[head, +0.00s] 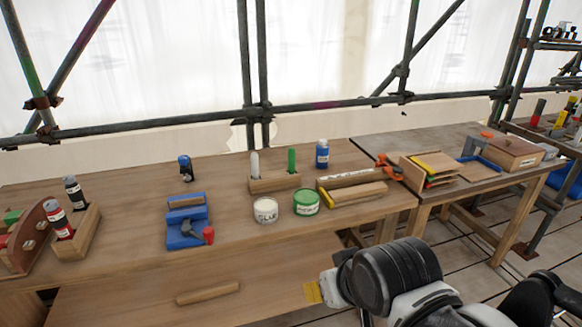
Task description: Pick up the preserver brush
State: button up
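A wooden holder (260,185) stands toward the back of the near workbench. Two upright handles stick up from it, a white one (254,165) on the left and a green one (291,160) on the right. The green one looks like the preserver brush, matching the green-labelled tin (306,202) in front of it. The lower ends of both handles are hidden in the holder. A white tin marked GLUE stands left of the green one (265,210).
A blue bottle (322,155) stands right of the holder. Wooden pieces and an orange clamp (388,166) lie to the right. A blue tray (187,230) with a hammer and a bottle rack (78,236) are left. The workbench's front (120,270) is clear.

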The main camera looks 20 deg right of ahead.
aim_at(291, 153)
jog(key=i+j+z, duration=0.15)
jog(key=i+z, duration=0.2)
jog(key=i, duration=0.2)
jog(key=i+j+z, duration=0.4)
jog(key=i, duration=0.15)
jog(key=i+j+z, duration=0.35)
jog(key=i, duration=0.15)
